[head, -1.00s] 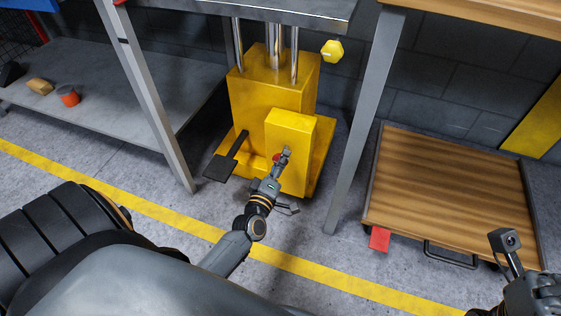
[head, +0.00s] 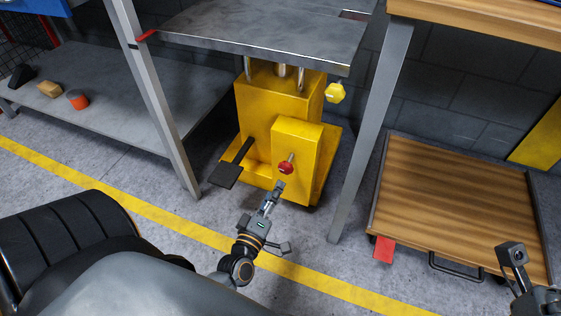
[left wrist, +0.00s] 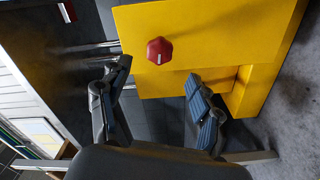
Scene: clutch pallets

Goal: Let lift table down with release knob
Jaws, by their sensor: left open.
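The red release knob (head: 286,168) sits on the front of a yellow box on the lift table's yellow base (head: 262,110). It also shows in the left wrist view (left wrist: 160,50), with a white mark on its face. The grey lift table top (head: 265,32) stands low over the base, with short chrome columns showing between. My left gripper (head: 274,192) is open and empty, in front of and below the knob, apart from it. Its spread fingers also show in the left wrist view (left wrist: 160,100). My right gripper is at the lower right edge of the head view, mostly cut off.
A black foot pedal (head: 226,174) sticks out left of the base. A yellow hexagonal piece (head: 335,93) hangs under the top's right side. Grey posts stand on both sides. A wooden-topped cart (head: 450,205) stands right, a grey shelf (head: 110,105) left.

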